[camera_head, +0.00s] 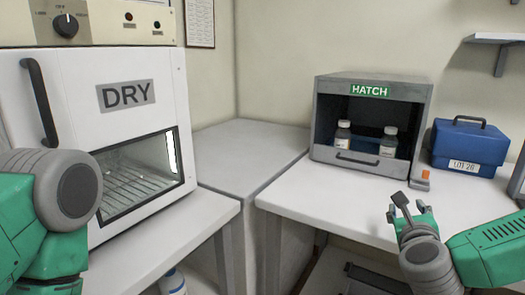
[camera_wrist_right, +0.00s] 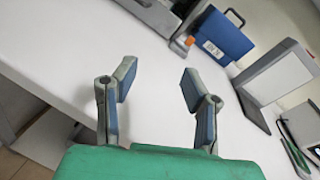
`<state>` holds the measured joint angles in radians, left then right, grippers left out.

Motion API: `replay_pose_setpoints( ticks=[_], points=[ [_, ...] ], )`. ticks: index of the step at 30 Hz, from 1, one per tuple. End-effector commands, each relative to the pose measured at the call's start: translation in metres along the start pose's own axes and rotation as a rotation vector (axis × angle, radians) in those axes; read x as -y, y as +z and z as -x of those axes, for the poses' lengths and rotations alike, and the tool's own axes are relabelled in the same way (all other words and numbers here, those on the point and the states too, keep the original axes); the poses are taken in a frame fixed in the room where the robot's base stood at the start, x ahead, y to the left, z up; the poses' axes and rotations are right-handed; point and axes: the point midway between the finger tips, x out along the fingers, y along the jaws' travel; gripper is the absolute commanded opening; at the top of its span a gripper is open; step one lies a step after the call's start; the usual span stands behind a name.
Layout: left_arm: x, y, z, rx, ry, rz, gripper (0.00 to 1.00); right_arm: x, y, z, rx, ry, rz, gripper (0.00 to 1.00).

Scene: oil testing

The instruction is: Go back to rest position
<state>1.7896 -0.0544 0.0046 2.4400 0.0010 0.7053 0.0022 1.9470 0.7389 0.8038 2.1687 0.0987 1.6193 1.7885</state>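My right gripper (camera_head: 407,208) is in the lower right of the head view, over the front part of the right-hand table. In the right wrist view its two fingers (camera_wrist_right: 157,85) stand wide apart with nothing between them, and the white tabletop shows beyond. My left arm shows at the left edge of the head view, in front of the dryer. Its gripper is outside the picture.
The grey HATCH box (camera_head: 322,148) on the table (camera_head: 290,195) holds two bottles (camera_head: 342,137). A blue case (camera_head: 470,148) stands right of it. The white DRY oven (camera_head: 60,85) stands left. A grey monitor-like panel (camera_wrist_right: 277,75) shows in the wrist view.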

Motion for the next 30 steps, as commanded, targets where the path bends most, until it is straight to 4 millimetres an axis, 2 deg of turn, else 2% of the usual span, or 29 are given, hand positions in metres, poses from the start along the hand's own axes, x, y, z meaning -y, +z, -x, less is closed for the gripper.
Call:
replay_pose_setpoints(
  ticks=[1,5,8,11,12,14,15,17,18,20,21,24,27,30],
  points=[
    [0.0,0.001,-0.003,0.001,0.0,0.0,0.4,-0.013,-0.011,0.005,-0.007,0.039,0.063,0.4],
    [0.0,0.001,-0.007,0.001,0.0,0.0,0.4,-0.047,-0.039,0.019,-0.022,0.15,0.249,0.4],
    [0.0,0.001,-0.013,0.001,0.0,0.0,0.4,-0.077,-0.069,0.036,-0.028,0.263,0.435,0.4],
    [0.0,0.002,-0.019,0.001,0.0,0.0,0.4,-0.112,-0.113,0.063,-0.021,0.417,0.684,0.4],
    [0.0,0.002,-0.023,0.001,0.0,0.0,0.4,-0.125,-0.134,0.077,-0.012,0.491,0.799,0.4],
    [0.0,0.002,-0.028,0.001,0.0,0.0,0.4,-0.142,-0.167,0.101,0.011,0.609,0.984,0.4],
    [0.0,0.002,-0.031,0.002,0.0,0.0,0.4,-0.151,-0.191,0.117,0.032,0.693,1.109,0.4],
    [0.0,0.003,-0.036,0.002,0.0,0.0,0.4,-0.16,-0.228,0.145,0.074,0.825,1.3,0.4],
    [0.0,0.003,-0.04,0.002,0.0,0.0,0.4,-0.163,-0.253,0.163,0.108,0.916,1.427,0.4],
    [0.0,0.003,-0.045,0.002,0.0,0.0,0.4,-0.162,-0.289,0.191,0.174,1.058,1.616,0.4],
    [0.0,0.003,-0.048,0.002,0.0,0.0,0.4,-0.158,-0.312,0.211,0.226,1.158,1.737,0.4],
    [-0.001,0.004,-0.057,0.002,0.0,0.0,0.4,-0.138,-0.364,0.254,0.377,1.401,2.01,0.4],
    [-0.001,0.004,-0.063,0.002,0.0,0.0,0.4,-0.11,-0.401,0.287,0.537,1.622,2.209,0.4],
    [-0.001,0.004,-0.067,0.002,0.0,0.0,0.4,-0.086,-0.421,0.308,0.674,1.787,2.329,0.4]
  ],
)
